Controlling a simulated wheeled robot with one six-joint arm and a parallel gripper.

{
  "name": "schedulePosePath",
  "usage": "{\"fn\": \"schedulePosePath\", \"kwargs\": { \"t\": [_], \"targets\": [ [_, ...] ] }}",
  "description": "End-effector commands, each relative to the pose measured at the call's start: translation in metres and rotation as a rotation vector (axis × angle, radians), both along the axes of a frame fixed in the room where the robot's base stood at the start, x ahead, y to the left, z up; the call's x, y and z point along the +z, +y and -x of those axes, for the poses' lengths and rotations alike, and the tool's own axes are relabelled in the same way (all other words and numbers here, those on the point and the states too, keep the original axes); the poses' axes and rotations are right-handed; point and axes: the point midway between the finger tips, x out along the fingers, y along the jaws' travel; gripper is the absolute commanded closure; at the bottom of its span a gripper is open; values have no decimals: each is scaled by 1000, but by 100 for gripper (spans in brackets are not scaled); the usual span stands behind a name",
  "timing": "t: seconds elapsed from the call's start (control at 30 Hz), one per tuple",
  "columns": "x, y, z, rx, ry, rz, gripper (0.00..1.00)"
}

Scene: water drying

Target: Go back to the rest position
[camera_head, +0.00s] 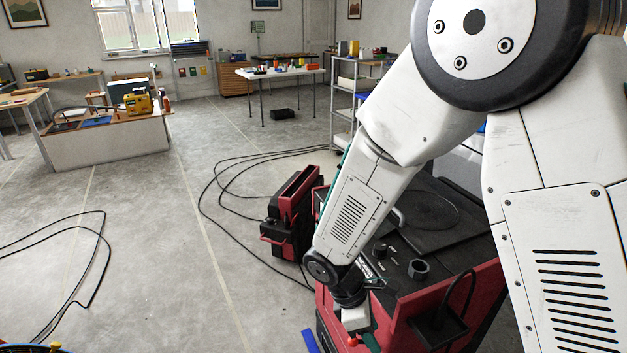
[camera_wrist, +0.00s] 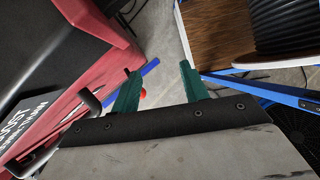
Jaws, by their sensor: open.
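My gripper (camera_wrist: 160,88) shows in the wrist view with two green fingers spread apart and nothing between them. It hangs over the grey floor, in the gap between a red and black machine (camera_wrist: 60,110) on the left and a wooden cable reel (camera_wrist: 222,35) on the right. In the head view my white arm reaches down in front of the red and black machine (camera_head: 455,315). A green finger tip of my gripper (camera_head: 371,343) shows low in that view, and the rest of it is mostly hidden by my wrist.
A smaller red and black unit (camera_head: 291,215) stands behind. Black cables (camera_head: 215,190) cross the floor. A blue bar (camera_head: 310,341) lies low beside the machine. Open floor (camera_head: 150,260) is on the left.

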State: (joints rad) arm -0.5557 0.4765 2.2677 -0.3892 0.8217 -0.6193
Motion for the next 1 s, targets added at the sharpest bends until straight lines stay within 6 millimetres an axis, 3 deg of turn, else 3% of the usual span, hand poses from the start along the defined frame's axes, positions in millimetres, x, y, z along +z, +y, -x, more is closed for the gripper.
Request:
{"fn": "schedulePosePath", "kwargs": {
  "t": [0.3, 0.5, 0.8, 1.0],
  "targets": [
    [111, -50, 34, -568, -162, 6, 55],
    [171, -80, 67, -900, -248, -27, 55],
    [235, -115, 123, -1284, -367, -143, 55],
    [262, -131, 147, -1407, -471, -256, 55]
  ]
}}
